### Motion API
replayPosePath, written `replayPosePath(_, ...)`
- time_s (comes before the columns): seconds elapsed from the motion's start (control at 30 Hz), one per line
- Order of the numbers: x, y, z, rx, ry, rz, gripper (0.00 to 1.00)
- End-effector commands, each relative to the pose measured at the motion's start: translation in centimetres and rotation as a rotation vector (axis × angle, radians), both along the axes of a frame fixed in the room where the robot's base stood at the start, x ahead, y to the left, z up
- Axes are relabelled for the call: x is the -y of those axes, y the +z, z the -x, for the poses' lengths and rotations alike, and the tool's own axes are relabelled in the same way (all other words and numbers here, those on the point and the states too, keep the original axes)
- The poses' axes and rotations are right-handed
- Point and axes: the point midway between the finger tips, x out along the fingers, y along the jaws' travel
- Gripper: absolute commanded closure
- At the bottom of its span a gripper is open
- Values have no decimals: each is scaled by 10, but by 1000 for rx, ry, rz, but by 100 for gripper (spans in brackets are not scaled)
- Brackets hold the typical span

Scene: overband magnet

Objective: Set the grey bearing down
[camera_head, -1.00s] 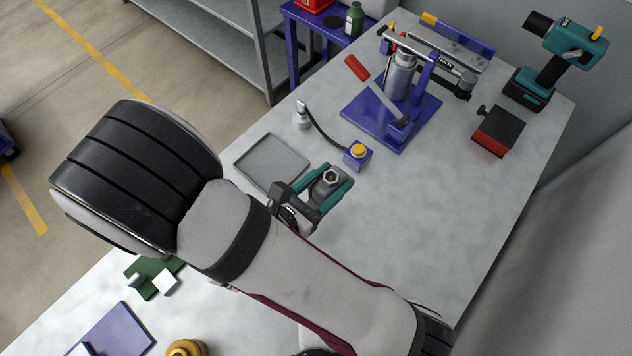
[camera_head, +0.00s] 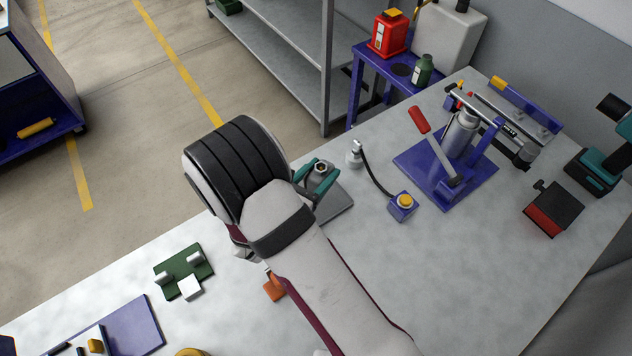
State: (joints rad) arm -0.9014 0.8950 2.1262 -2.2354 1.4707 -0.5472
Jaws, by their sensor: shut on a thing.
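The grey bearing (camera_head: 320,169) is a dull grey block with a brass-edged hole on top. The bearing appears over the tray's far-left part. My arm hides the rest of the tray and the bearing's underside, so I cannot tell whether the bearing touches the tray.
A blue box with a yellow button (camera_head: 403,205) stands right of the tray, cabled to a small silver piece (camera_head: 355,154). A blue-based press (camera_head: 447,170) stands further right. A green fixture (camera_head: 183,268) and an orange piece (camera_head: 273,290) lie front left.

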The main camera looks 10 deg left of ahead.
Motion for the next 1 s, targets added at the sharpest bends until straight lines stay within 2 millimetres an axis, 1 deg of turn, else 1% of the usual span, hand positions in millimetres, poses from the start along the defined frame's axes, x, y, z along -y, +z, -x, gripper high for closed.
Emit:
replayPosePath(0.03, -6, -4, -1, 2, 0, -2, 100)
replayPosePath(0.1, -11, -10, -1, 2, -2, -1, 100)
replayPosePath(0.2, -11, -30, -1, -1, -2, 1, 100)
replayPosePath(0.3, -11, -44, -1, 1, -2, 1, 100)
replayPosePath(0.67, -11, -49, -1, 1, -3, -1, 100)
replayPosePath(0.7, -11, -50, -1, 0, -2, 0, 44)
replayPosePath(0.83, -11, -49, -1, 0, -2, 0, 21)
replayPosePath(0.87, -11, -49, -1, 0, -2, 0, 18)
replayPosePath(1.0, -11, -49, -1, 0, -2, 0, 18)
